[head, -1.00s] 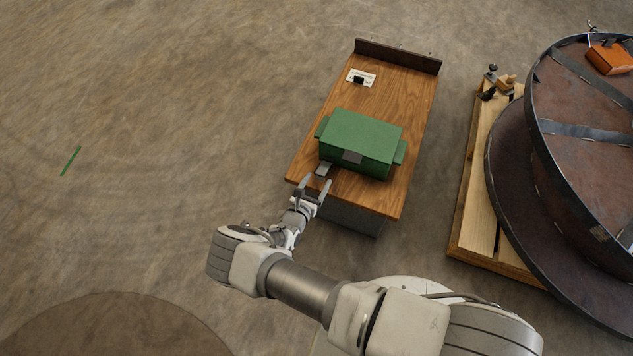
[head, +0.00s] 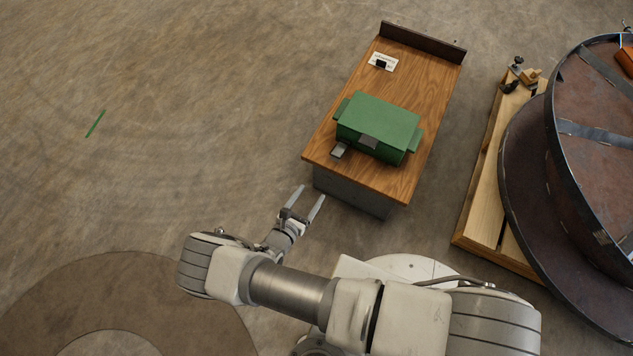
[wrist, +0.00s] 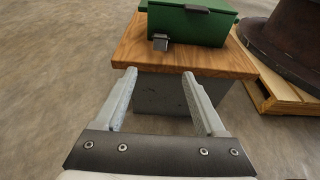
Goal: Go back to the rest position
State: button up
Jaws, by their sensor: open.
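My gripper (head: 306,196) is open and empty, off the near left corner of a wooden-topped bench (head: 423,94) in the head view. In the wrist view my gripper (wrist: 160,74) shows its two fingers apart, with the bench's grey base (wrist: 163,95) behind them. A green box (head: 379,121) with side handles sits closed on the bench top; it also shows in the wrist view (wrist: 190,24). A small grey metal piece (head: 340,150) lies by the box's near left side; it also shows in the wrist view (wrist: 160,42).
A white card with a black item (head: 382,63) lies at the bench's far end. To the right, large steel reels (head: 530,190) rest on a wooden pallet (head: 485,195), with small tools (head: 521,75) at its far end. The floor to the left is open.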

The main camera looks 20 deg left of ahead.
jog(key=shift+s+r, duration=0.15)
jog(key=shift+s, duration=0.45)
